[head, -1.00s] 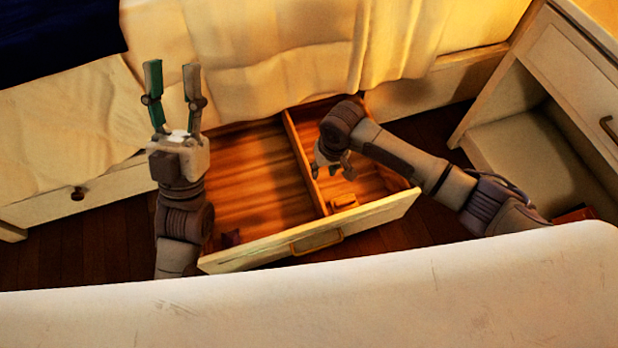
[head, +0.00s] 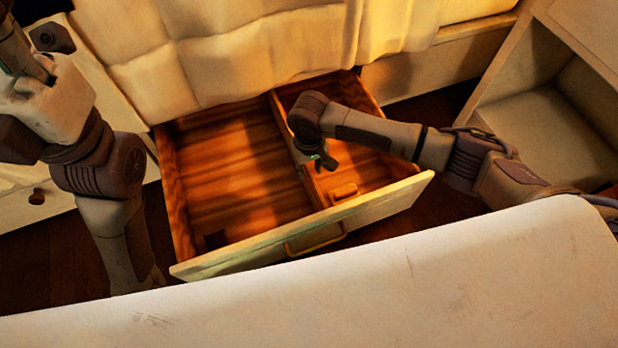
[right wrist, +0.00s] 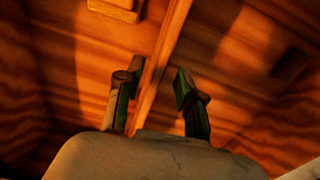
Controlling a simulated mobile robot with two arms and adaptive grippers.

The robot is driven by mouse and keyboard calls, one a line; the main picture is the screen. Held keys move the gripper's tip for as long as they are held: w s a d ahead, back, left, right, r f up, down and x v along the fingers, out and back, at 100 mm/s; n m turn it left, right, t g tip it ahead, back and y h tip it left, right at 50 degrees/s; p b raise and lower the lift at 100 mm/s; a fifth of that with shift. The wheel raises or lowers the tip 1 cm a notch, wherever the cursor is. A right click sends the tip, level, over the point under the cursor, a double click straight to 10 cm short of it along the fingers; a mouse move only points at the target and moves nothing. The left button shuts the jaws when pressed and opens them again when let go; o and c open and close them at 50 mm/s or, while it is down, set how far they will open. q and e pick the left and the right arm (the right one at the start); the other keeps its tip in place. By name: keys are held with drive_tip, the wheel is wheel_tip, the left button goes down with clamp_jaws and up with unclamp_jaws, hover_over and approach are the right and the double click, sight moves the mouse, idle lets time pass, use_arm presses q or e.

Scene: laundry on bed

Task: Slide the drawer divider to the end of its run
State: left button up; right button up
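The open drawer (head: 235,258) holds a thin wooden divider (head: 280,112) that runs from its back to its front, a little right of the middle. My right gripper (head: 318,162) reaches down into the drawer at the divider. In the right wrist view, my right gripper (right wrist: 156,88) is open, with one finger on each side of the divider (right wrist: 164,50). A gap shows beside the right finger; whether the left finger touches the divider is unclear. My left gripper (head: 22,45) is at the upper left, clear of the drawer and partly cut off by the picture edge.
A small wooden block (head: 343,190) lies in the right compartment near the front. A small dark thing (head: 215,240) lies in the left compartment's front corner. The bed's cover (head: 240,50) hangs behind the drawer. An open cabinet (head: 545,130) stands right.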

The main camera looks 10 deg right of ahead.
drive_tip(key=shift+f+b, duration=0.55)
drive_tip(key=shift+f, duration=0.85)
clamp_jaws()
